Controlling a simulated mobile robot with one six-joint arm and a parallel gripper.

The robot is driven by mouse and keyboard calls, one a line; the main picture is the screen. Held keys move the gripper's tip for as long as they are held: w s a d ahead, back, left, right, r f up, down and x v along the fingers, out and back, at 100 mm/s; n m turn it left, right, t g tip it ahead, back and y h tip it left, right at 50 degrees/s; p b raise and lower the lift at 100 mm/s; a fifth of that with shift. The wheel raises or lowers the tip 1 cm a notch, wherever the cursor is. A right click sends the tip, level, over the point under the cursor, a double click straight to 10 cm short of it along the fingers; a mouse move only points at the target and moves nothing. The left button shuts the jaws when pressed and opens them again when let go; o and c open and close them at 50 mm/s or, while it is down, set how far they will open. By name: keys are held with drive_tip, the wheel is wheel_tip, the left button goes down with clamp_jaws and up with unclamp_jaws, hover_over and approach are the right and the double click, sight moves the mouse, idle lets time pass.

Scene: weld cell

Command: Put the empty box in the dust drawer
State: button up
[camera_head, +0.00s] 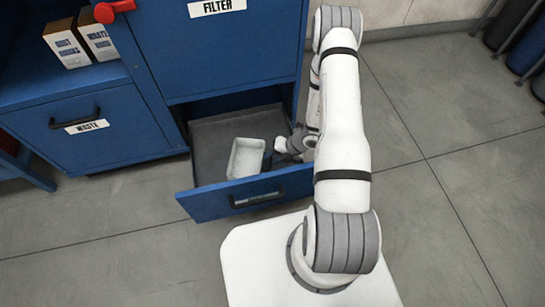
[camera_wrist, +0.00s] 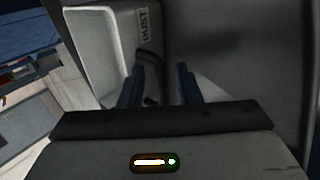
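The pale grey box (camera_head: 246,157) is inside the open bottom drawer (camera_head: 213,204) of the blue cabinet, near the drawer's front panel. Its inside looks empty. In the wrist view the box (camera_wrist: 145,62) is at the upper left, tilted in the picture, with a "DUST" label on its outer wall. My gripper (camera_head: 284,147) is low in the drawer, just right of the box. In the wrist view the fingers of my gripper (camera_wrist: 158,88) are apart, with the left finger overlapping the box's lower end. I cannot tell whether they touch it.
The drawer's grey floor is clear behind the box. A closed "WASTE" drawer (camera_head: 88,130) is at the left, with two small labelled cartons (camera_head: 82,40) on the shelf above. A "FILTER" door (camera_head: 215,45) is above the open drawer. Dark cylinders (camera_head: 512,30) stand at far right.

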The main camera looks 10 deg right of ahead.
drive_tip(key=p+v, duration=0.4)
drive_tip(key=v, duration=0.8)
drive_tip(key=w+a+r+n+g, duration=0.1)
drive_tip(key=w+a+r+n, duration=0.15)
drive_tip(key=r+n, duration=0.8)
drive_tip(key=s+a+r+n+h, duration=0.1)
drive_tip(key=s+r+n+h, duration=0.1)
drive_tip(key=s+r+n, duration=0.3)
drive_tip(key=s+a+r+n+h, duration=0.1)
drive_tip(key=s+r+n, duration=0.4)
drive_tip(key=r+n, duration=0.9)
drive_tip(key=s+a+r+n+h, duration=0.2)
drive_tip(key=s+r+n+h, duration=0.2)
drive_tip(key=r+n, duration=0.5)
drive_tip(key=shift+s+r+n, duration=0.2)
drive_tip(key=shift+s+n, duration=0.55)
drive_tip(key=shift+s, duration=0.25)
wheel_tip(320, 180, up, 29)
drive_tip(key=t+p, duration=0.1)
drive_tip(key=p, duration=2.5)
drive_tip(key=shift+p, duration=0.35)
